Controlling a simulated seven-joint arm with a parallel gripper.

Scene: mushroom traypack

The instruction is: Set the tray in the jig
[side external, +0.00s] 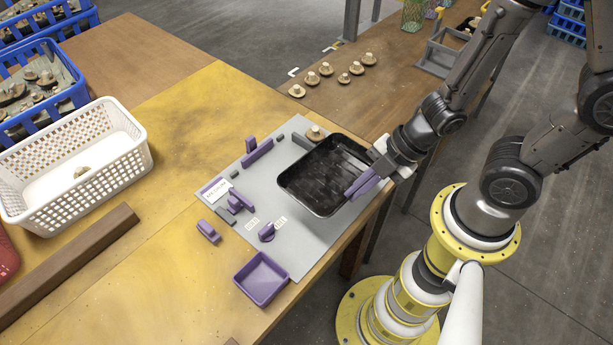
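The black tray (318,205) is a shallow open rectangle over the right part of the grey board (305,240). My gripper (357,190) is at the tray's right side, with its purple fingers close together across the rim; it appears shut on that wall. Whether the tray touches the board or hangs just above it is hard to tell. Purple blocks, likely the jig's stops, stand on the board: a long one (257,152) at the back and a cluster (238,202) at the left. A purple piece (266,232) stands in front. The space between them is empty.
A mushroom (315,132) sits behind the tray; several more (326,69) stand on the back table. A small purple tray (262,280) lies at the board's front edge, a purple block (208,230) to its left. A white basket (75,200) and wooden beam (70,260) are left.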

